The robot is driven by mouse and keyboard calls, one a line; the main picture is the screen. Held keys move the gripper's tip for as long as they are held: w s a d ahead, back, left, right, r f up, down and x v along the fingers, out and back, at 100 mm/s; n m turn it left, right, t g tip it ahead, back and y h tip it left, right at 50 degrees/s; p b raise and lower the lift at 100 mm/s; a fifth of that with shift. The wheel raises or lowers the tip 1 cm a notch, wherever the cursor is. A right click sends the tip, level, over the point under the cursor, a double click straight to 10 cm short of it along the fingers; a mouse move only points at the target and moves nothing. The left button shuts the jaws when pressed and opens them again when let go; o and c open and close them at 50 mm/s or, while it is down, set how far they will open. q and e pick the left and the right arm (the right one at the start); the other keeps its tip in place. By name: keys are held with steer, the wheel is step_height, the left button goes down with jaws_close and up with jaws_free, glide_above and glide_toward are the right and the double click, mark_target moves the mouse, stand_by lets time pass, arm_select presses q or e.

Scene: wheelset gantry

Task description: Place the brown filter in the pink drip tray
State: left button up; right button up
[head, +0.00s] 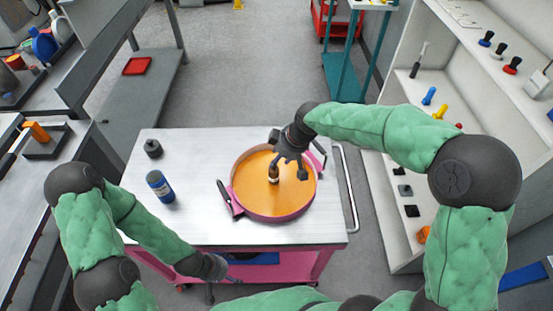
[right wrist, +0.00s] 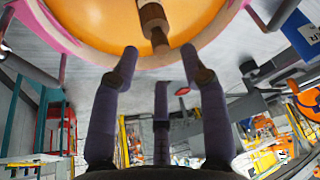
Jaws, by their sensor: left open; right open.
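The pink drip tray (head: 270,217) sits on the white-topped cart, with an orange inside and a dark-handled grip at its left. The small brown filter (head: 273,174), with a pale band, stands inside the tray near its middle. It also shows in the right wrist view (right wrist: 153,22), just beyond the fingertips. My right gripper (head: 289,158) is open above the tray beside the filter; in the right wrist view its fingers (right wrist: 160,62) are apart with nothing between them. My left gripper (head: 224,289) is open and empty at the cart's front edge, low in the head view.
White shelves (head: 398,245) with small tools are at the right. A grey bench (head: 135,105) with a red tray (head: 137,66) is at the left.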

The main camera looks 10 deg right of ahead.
steer(key=p+v, duration=0.1)
steer(key=v, duration=0.7)
steer(key=shift+r, duration=0.2)
